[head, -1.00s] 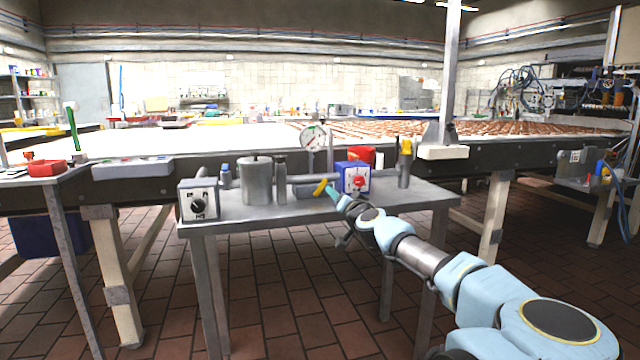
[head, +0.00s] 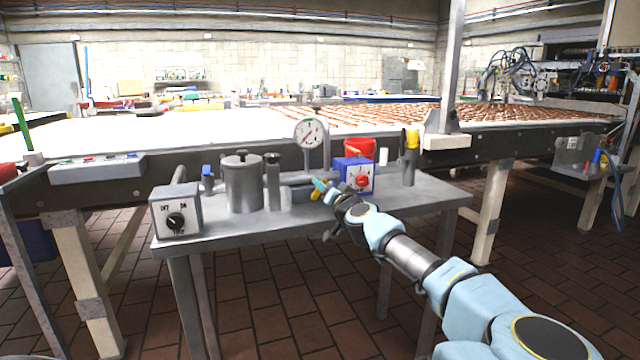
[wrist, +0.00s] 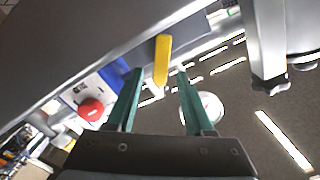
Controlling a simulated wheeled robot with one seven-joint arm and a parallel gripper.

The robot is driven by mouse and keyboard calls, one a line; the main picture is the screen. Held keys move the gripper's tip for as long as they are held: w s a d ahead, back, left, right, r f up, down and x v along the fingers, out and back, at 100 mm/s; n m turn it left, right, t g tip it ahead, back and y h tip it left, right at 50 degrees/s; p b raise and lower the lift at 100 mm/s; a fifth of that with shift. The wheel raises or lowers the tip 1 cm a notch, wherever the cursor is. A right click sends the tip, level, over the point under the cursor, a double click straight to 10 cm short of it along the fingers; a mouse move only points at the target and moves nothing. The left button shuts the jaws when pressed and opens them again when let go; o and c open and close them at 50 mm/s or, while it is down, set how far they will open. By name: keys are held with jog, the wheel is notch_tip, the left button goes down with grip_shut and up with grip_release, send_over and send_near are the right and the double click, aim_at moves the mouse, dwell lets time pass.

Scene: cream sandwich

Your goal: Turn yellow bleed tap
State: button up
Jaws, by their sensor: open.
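The yellow bleed tap (wrist: 162,58) is a flat yellow lever in the upper middle of the wrist view. It lies in the gap between my teal fingertips, and contact with either finger cannot be told. My gripper (wrist: 160,74) is open, with one finger on either side of the lever's lower end.
The grey bench (head: 285,224) holds a blue box with a red knob (head: 361,181) close beside my gripper, a pressure gauge (head: 311,132), a grey cylinder (head: 243,186) and a switch box (head: 176,212). A yellow-topped post (head: 411,158) stands at right. A long conveyor runs behind.

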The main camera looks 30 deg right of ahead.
grip_shut()
dwell(0.5)
